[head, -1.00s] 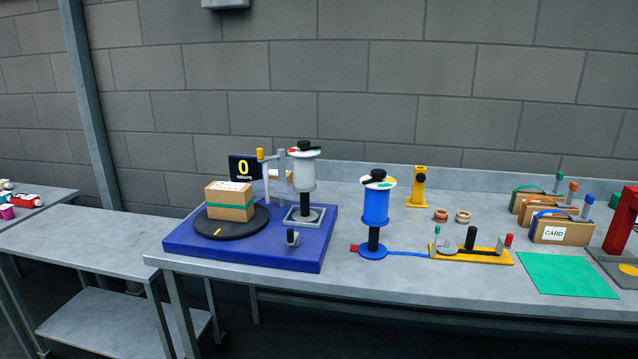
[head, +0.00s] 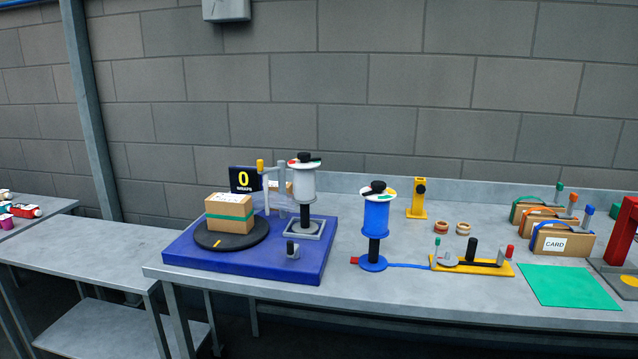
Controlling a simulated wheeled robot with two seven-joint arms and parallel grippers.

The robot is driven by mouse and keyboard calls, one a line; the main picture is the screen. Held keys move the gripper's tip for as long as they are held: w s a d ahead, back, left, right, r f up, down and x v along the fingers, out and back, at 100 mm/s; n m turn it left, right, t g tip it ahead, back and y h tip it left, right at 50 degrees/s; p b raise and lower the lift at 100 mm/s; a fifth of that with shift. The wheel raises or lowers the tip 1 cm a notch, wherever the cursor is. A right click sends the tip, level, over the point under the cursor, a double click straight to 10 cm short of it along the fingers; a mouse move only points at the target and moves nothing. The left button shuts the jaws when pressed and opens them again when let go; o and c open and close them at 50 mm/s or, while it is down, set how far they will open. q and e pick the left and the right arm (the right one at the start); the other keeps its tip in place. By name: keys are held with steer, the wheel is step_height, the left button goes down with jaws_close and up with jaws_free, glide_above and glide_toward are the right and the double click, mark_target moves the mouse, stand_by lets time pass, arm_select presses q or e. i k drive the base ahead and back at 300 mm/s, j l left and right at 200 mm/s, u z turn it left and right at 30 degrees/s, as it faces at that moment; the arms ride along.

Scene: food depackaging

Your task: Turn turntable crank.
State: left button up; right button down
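The round black turntable (head: 215,243) sits on the left part of a blue base (head: 250,274) on the grey bench. A cardboard box (head: 229,213) with a green band stands on the turntable. A white film roll (head: 301,187) stands on a post at the base's right. Neither of my grippers is in view.
A blue roll (head: 376,214) on a stand and a yellow strip fixture (head: 470,264) are to the right. A green mat (head: 569,286), several cartons (head: 562,241) and a red device (head: 622,232) are farther right. A lower grey table (head: 85,248) is at left.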

mark_target(293, 250)
steer(key=i+j+u, duration=0.15)
steer(key=i+j, duration=0.95)
steer(key=j, duration=0.15)
